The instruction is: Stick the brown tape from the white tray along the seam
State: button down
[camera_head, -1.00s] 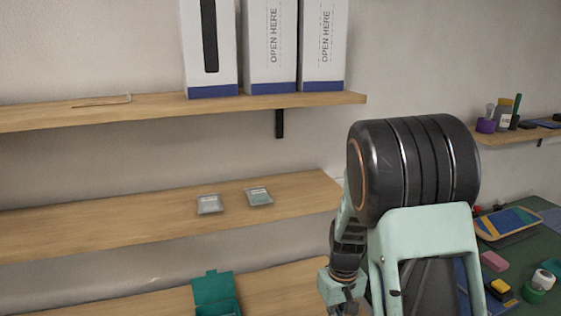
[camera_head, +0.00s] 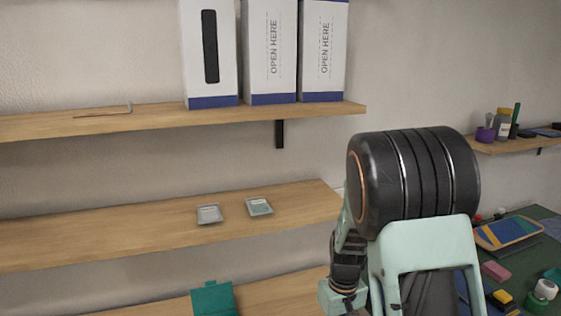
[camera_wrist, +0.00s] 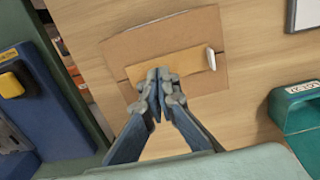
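In the wrist view a brown cardboard piece (camera_wrist: 205,28) lies on a wooden surface. A dark seam line shows at its left and right edges. A lighter brown tape strip (camera_wrist: 190,60) lies across its middle, roughly along that line, with a small white piece (camera_wrist: 210,58) at its right end. My gripper (camera_wrist: 160,75) has its fingertips together over the strip's left part. Whether they pinch the strip or only touch it is hidden. In the head view my arm hides the gripper. No white tray is clearly identifiable.
A teal box (camera_wrist: 298,105) stands right of the cardboard; it also shows at the bottom of the head view (camera_head: 213,298). Two small grey packets (camera_head: 209,213) lie on the middle shelf. White boxes (camera_head: 270,60) stand on the upper shelf. A green bench (camera_head: 525,225) holds clutter.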

jog(key=shift+f+b, duration=0.85)
jog(key=shift+f, duration=0.2)
dwell(0.4)
jog(key=shift+r, duration=0.1)
dwell(0.6)
jog(key=shift+r+p, duration=2.5)
jog(key=shift+r, duration=1)
